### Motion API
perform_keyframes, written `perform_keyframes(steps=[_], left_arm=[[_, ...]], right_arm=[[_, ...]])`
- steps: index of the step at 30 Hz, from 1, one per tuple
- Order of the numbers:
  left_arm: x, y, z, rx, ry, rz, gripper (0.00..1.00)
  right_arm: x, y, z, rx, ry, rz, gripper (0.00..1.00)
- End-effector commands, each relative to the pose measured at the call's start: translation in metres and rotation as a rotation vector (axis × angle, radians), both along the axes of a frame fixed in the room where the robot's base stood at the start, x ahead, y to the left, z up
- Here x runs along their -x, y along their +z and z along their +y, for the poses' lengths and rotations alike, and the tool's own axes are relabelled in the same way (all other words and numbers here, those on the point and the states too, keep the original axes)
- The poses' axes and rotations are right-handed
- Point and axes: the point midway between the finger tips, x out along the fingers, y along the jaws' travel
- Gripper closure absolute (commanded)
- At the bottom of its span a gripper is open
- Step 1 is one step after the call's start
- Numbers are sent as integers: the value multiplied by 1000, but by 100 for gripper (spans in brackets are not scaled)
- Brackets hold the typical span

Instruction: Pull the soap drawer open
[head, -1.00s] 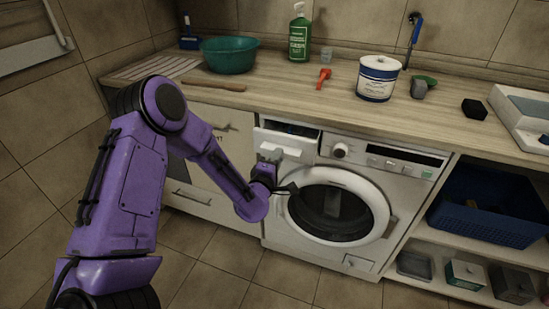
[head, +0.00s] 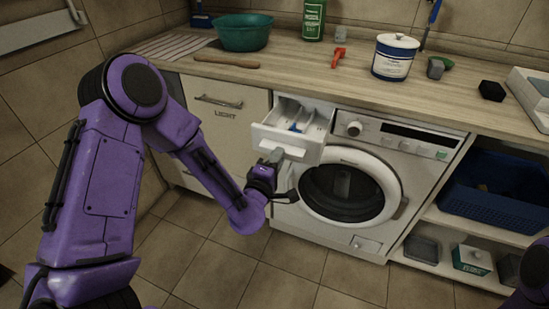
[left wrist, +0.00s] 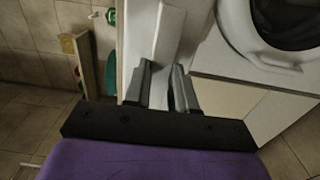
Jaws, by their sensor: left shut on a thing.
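The soap drawer (head: 268,135) of the white washing machine (head: 395,172) stands pulled out at the machine's upper left. Its open top shows compartments with a blue part inside. My left gripper (head: 274,157) is at the drawer's front, shut on its pale handle (head: 292,151). In the left wrist view, the two dark fingers of my left gripper (left wrist: 162,85) are on either side of the pale handle (left wrist: 168,38). My right gripper is out of the picture.
The round door (head: 345,186) is below the drawer. A cabinet (head: 225,125) stands left of the machine. The counter (head: 300,75) above holds a green basin (head: 243,37) and a white tub (head: 394,58). A blue crate (head: 495,198) sits on the right shelf. The floor in front is clear.

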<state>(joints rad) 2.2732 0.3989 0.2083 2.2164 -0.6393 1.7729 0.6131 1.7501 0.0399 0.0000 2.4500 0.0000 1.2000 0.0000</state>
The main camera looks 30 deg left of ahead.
Motion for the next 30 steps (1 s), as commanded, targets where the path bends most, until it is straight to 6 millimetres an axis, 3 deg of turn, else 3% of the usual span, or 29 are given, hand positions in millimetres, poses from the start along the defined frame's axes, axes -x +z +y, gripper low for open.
perform_keyframes(steps=[3, 4, 5, 6, 14, 17, 26, 27, 30], left_arm=[[2, -4, 0, 0, -3, 11, 100], [2, -4, 0, 0, -3, 11, 65], [2, -4, 0, 0, -3, 11, 55], [2, -4, 0, 0, -3, 9, 53], [2, -2, 0, 0, 0, 5, 53], [11, -3, -1, -1, -2, 5, 53], [85, -5, -7, -1, -3, 9, 53], [88, 4, -7, -6, -4, 10, 53], [98, 3, -8, -6, -3, 10, 53]], right_arm=[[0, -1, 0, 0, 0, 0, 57], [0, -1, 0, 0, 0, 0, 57], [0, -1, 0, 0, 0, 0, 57], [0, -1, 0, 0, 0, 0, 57], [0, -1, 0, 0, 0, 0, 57], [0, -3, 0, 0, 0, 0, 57], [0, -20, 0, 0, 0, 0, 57], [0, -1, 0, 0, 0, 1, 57], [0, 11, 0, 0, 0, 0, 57]])
